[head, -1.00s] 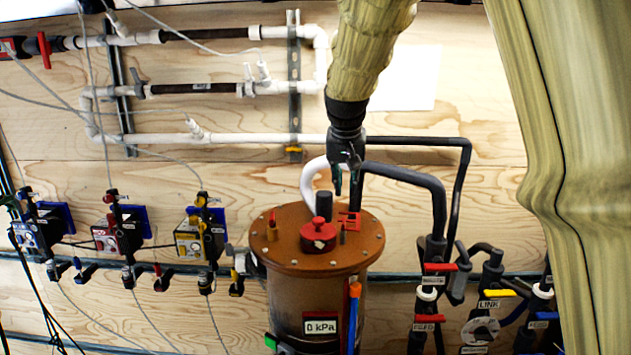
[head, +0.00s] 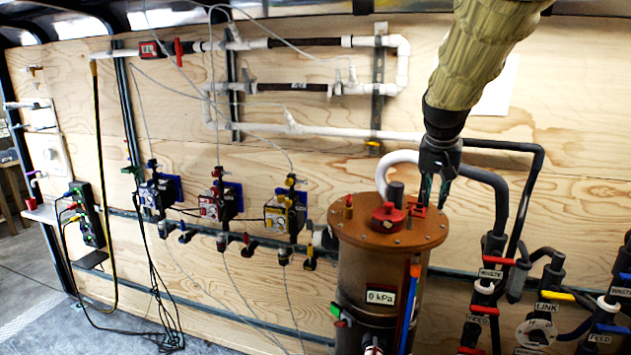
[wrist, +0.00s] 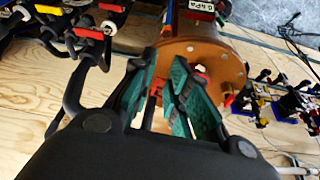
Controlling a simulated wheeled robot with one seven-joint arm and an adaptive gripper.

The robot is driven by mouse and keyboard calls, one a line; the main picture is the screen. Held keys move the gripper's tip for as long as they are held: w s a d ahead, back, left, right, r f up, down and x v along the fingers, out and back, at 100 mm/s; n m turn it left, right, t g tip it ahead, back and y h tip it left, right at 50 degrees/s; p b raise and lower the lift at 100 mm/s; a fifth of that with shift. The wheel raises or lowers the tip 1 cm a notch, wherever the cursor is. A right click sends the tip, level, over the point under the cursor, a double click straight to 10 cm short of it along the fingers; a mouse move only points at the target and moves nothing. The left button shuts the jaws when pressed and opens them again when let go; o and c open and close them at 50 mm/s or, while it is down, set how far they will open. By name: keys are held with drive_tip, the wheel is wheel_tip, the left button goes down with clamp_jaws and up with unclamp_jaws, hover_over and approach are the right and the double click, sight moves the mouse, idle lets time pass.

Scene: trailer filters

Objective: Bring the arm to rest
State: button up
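My gripper (head: 434,196) hangs from my sleeved arm just over the right part of the brown round lid (head: 345,228) of a tank. Its two fingers show apart, with nothing held between them. In the wrist view the green-padded fingers (wrist: 168,70) also stand apart, with the lid (wrist: 225,62) behind them. A small red bracket (head: 416,208) on the lid is close to the fingertips; I cannot tell whether they touch it.
A red cap (head: 388,217) sits on the lid, and a white hose (head: 384,170) and dark pipes (head: 490,178) rise behind it. Valves with red handles (head: 497,260) are at right. Several small pumps (head: 212,207) line the plywood wall at left. Open floor (head: 30,300) shows at lower left.

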wheel_tip(320, 180, down, 27)
drive_tip(key=s+n+g+b, duration=0.1)
drive_tip(key=s+b, duration=0.1)
drive_tip(key=s+f+n+b, duration=0.1)
drive_tip(key=s+f, duration=0.3)
drive_tip(key=f, duration=0.3)
drive_tip(key=s+f+g, duration=0.1)
drive_tip(key=s+f, duration=0.2)
drive_tip(key=f, duration=0.4)
drive_tip(key=s+f+n+b, duration=0.1)
drive_tip(key=s+f, duration=0.3)
drive_tip(key=f, duration=0.3)
drive_tip(key=s+a+f+b, duration=0.1)
drive_tip(key=s+f, duration=0.6)
drive_tip(key=s, duration=0.4)
drive_tip(key=s+a+f+n+g+y+b, duration=0.1)
drive_tip(key=s+f, duration=0.6)
drive_tip(key=s, duration=0.4)
drive_tip(key=s+a+f+g, duration=0.1)
drive_tip(key=s+a+f, duration=0.1)
drive_tip(key=s+f, duration=0.6)
drive_tip(key=s, duration=0.3)
drive_tip(key=shift+s+y+b, duration=0.35)
drive_tip(key=shift+y+b, duration=0.05)
